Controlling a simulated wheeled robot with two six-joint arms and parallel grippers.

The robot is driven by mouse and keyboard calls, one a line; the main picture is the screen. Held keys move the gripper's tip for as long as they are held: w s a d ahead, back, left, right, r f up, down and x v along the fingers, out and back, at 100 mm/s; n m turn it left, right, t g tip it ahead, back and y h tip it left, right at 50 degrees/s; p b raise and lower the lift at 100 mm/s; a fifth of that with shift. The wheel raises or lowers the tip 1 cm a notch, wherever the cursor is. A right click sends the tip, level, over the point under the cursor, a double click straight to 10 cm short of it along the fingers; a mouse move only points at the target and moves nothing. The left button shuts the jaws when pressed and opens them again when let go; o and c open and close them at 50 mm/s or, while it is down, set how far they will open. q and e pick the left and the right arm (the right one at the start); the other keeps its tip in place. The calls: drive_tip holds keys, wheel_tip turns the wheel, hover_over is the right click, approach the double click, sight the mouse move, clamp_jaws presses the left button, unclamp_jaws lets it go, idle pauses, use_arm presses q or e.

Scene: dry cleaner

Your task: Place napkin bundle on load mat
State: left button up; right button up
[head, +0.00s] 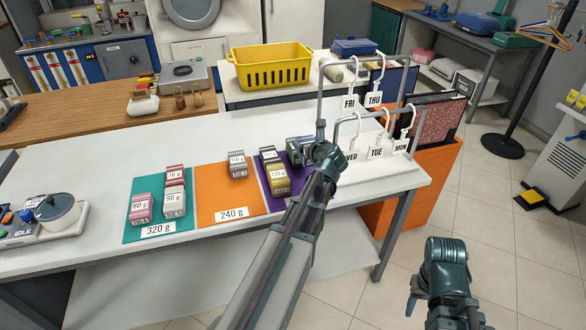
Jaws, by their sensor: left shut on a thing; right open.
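Three load mats lie on the white table: teal (151,183) labelled 320 g, orange (207,205) labelled 240 g, and purple (264,162), its label hidden behind my arm. The teal mat bears a red 70 g bundle (175,174), a grey 90 g bundle (174,203) and a pink 80 g bundle (140,209). A grey bundle (238,165) sits on the orange mat. A yellow 120 g bundle (278,180) and a darker bundle (270,161) sit on the purple mat. My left gripper (311,152) is shut on a dark green bundle (295,147) at the purple mat's right side. My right gripper (414,295) is open and empty, right of the table.
A rack (320,92) with day tags stands at the table's right end, close to my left gripper. A scale (58,212) stands at the left. A yellow basket (270,66) is on the table behind. The orange mat's front is bare.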

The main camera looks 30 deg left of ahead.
use_arm(q)
drive_tip(key=shift+f+b, duration=4.85)
drive_tip(key=shift+f, duration=0.2)
drive_tip(key=shift+r, duration=0.1)
drive_tip(key=o, duration=1.3)
drive_tip(key=shift+o, duration=0.2)
